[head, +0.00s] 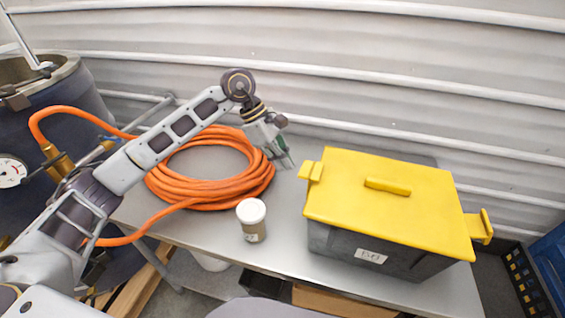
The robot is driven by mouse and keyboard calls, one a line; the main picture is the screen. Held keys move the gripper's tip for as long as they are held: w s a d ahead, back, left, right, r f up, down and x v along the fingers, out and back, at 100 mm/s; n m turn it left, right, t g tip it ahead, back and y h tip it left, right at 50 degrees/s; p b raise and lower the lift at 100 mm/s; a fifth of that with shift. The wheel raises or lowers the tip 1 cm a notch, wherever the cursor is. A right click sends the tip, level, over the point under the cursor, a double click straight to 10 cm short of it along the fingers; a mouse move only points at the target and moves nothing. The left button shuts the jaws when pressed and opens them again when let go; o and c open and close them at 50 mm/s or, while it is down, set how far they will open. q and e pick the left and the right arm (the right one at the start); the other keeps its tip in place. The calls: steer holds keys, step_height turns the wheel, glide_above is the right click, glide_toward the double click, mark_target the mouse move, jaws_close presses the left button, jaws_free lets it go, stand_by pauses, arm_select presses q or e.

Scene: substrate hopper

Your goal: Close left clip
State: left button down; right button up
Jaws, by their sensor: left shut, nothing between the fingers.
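A dark grey box (365,252) with a yellow lid (385,205) stands on the right part of the metal table. The lid lies on the box. The left clip (311,171) is a yellow tab that juts out from the box's left side near the lid's edge. A similar right clip (481,227) sticks out on the right side. My left gripper (286,162) is shut and empty, pointing down just left of the left clip, with a small gap in the picture. My right gripper is not in view.
A coiled orange hose (205,192) lies left of the box on the table (300,262) and runs to brass fittings. A white-lidded jar (252,222) stands in front of the coil. A dark drum (50,115) is at left. A ribbed wall closes off the back.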

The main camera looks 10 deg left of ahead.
arm_select(q)
steer(key=shift+r, duration=0.45)
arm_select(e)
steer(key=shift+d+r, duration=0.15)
arm_select(q)
steer(key=shift+a, duration=0.1)
